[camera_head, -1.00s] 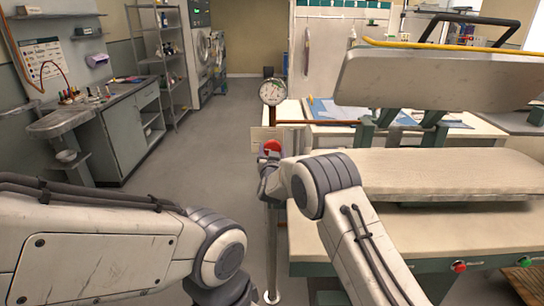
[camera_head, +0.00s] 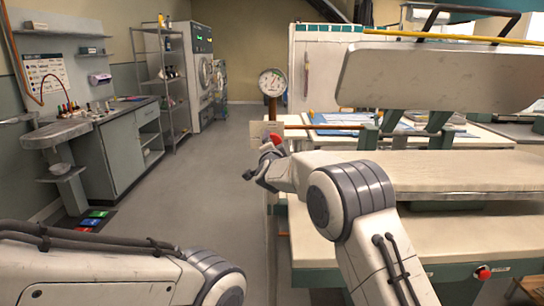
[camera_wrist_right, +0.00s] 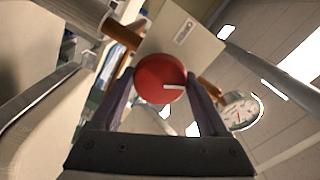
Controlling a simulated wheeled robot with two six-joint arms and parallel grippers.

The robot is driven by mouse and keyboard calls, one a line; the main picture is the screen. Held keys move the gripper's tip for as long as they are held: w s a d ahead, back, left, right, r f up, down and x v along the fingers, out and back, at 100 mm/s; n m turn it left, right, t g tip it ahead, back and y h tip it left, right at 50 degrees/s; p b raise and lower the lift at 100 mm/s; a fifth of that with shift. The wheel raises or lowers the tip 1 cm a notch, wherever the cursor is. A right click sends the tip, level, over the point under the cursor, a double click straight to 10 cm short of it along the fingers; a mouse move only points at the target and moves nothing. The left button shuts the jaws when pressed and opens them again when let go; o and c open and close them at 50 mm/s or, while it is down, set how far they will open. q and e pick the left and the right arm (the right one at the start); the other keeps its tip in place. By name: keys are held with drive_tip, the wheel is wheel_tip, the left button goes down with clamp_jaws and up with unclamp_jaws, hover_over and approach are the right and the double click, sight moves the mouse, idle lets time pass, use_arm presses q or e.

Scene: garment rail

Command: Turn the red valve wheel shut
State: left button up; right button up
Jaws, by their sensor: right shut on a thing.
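The red valve wheel (camera_head: 277,139) sits on a copper pipe below a round gauge (camera_head: 272,83). In the right wrist view the red wheel (camera_wrist_right: 158,70) is a round disc with a white mark pointing right. My right gripper (camera_wrist_right: 161,82) is shut on it, with one finger at each side of the rim. In the head view my right gripper (camera_head: 262,170) reaches the wheel from below and partly hides it. My left arm lies low at the left, and its gripper is out of view.
A pressing machine with a padded board (camera_head: 450,172) and raised upper plate (camera_head: 430,78) stands to the right. A copper pipe (camera_head: 325,128) runs right from the valve. A grey cabinet (camera_head: 118,150) stands left. Open floor (camera_head: 195,190) lies between.

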drive_tip(key=m+b, duration=0.3)
drive_tip(key=shift+f, duration=0.2)
drive_tip(key=shift+r+m+b, duration=0.1)
drive_tip(key=shift+m+b, duration=0.65)
drive_tip(key=shift+m, duration=0.55)
drive_tip(key=o, duration=1.2)
drive_tip(key=shift+d, duration=0.1)
drive_tip(key=shift+o, duration=0.2)
drive_tip(key=shift+s, duration=0.1)
